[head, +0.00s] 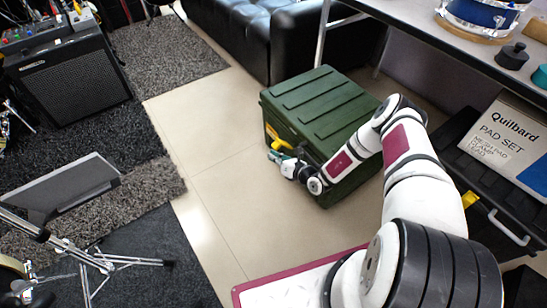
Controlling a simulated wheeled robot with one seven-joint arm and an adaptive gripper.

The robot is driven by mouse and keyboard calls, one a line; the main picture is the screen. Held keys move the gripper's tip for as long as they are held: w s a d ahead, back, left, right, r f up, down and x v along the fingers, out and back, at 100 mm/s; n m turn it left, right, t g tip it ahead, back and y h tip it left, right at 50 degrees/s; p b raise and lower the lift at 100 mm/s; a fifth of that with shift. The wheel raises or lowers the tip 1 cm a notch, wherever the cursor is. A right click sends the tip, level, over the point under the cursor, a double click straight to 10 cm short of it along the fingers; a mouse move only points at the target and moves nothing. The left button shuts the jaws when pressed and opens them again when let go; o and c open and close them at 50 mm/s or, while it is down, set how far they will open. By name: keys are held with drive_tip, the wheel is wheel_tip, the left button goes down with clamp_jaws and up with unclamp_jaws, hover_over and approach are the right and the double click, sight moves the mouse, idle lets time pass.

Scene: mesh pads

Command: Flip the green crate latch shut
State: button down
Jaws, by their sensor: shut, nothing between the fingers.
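The green crate (318,97) stands on the floor beside the table, with its ribbed lid down. A yellow latch (272,132) shows on its left-facing side, near the upper edge. My gripper (273,155) is at that side, just below the yellow latch, with its fingers shut and nothing held. The picture is too small to tell whether the fingers touch the latch, or whether the latch is flipped up or down. My arm hides part of the crate's front and any latch behind it.
A black case (490,190) with a yellow latch and a Quilbard pad set box (513,140) stands at right under the table (410,20). A black sofa (260,35) is behind the crate. A music stand (75,190) and amplifier (70,78) are at left. Tiled floor between is clear.

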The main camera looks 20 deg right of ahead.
drive_tip(key=s+d, duration=0.3)
drive_tip(key=s, duration=0.3)
drive_tip(key=s+d, duration=0.3)
drive_tip(key=s, duration=0.4)
drive_tip(key=shift+d+r, duration=0.4)
drive_tip(key=shift+r, duration=0.05)
drive_tip(key=shift+s, duration=0.1)
